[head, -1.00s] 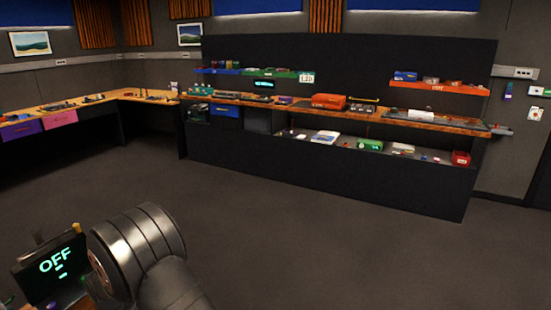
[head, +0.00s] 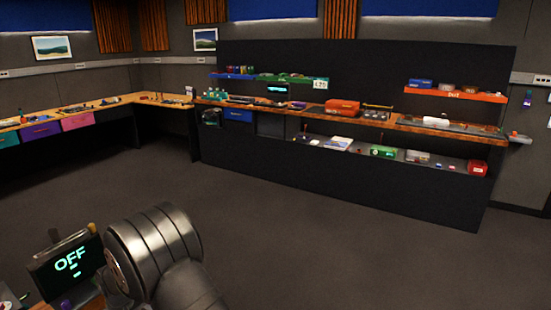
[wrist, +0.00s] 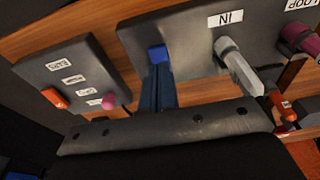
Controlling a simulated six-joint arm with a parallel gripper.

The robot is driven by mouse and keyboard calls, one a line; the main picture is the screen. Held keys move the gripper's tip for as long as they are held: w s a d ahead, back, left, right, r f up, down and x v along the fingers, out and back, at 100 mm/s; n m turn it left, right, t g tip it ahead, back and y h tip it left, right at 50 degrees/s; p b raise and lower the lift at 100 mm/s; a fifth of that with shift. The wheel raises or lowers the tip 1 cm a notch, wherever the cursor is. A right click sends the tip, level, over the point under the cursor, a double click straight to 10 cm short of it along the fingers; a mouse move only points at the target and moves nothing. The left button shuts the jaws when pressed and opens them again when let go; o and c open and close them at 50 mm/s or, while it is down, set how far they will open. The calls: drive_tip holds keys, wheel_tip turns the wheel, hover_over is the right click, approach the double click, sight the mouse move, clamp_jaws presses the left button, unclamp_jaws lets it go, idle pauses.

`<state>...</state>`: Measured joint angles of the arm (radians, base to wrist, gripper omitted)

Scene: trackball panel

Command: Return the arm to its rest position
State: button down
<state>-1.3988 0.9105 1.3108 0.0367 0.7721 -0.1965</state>
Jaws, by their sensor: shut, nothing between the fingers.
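My gripper (wrist: 158,68) shows in the wrist view as two narrow dark fingers, side by side and closed, with nothing held between them. Their tips are in front of a blue block on a grey panel (wrist: 190,42) labelled "IN"; I cannot tell whether they touch it. In the head view a metallic part of my arm fills the lower left; the gripper itself is not visible there. A dark display (head: 68,268) reading "OFF" stands just left of the arm.
In the wrist view, a grey lever (wrist: 238,65) and a magenta knob (wrist: 298,36) stand right of the fingers. A smaller panel (wrist: 75,75) with orange and pink controls is at left. A long workbench (head: 250,103) lines the far wall. The floor between is clear.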

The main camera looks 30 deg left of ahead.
wheel_tip(320, 180, down, 2)
drive_tip(key=shift+f, duration=0.2)
wheel_tip(320, 180, up, 10)
drive_tip(key=f, duration=0.1)
drive_tip(key=w+d+r+t, duration=0.2)
drive_tip(key=w+r, duration=1.2)
drive_tip(key=r, duration=0.4)
drive_tip(key=shift+w+d+r, duration=0.2)
drive_tip(key=shift+r, duration=0.1)
idle(0.6)
drive_tip(key=s+a+f+g, duration=0.1)
drive_tip(key=s+a+f, duration=0.1)
drive_tip(key=s+f, duration=1.1)
wheel_tip(320, 180, down, 4)
drive_tip(key=shift+s+a+f+g, duration=0.15)
drive_tip(key=shift+a+g, duration=0.1)
drive_tip(key=shift+g, duration=0.15)
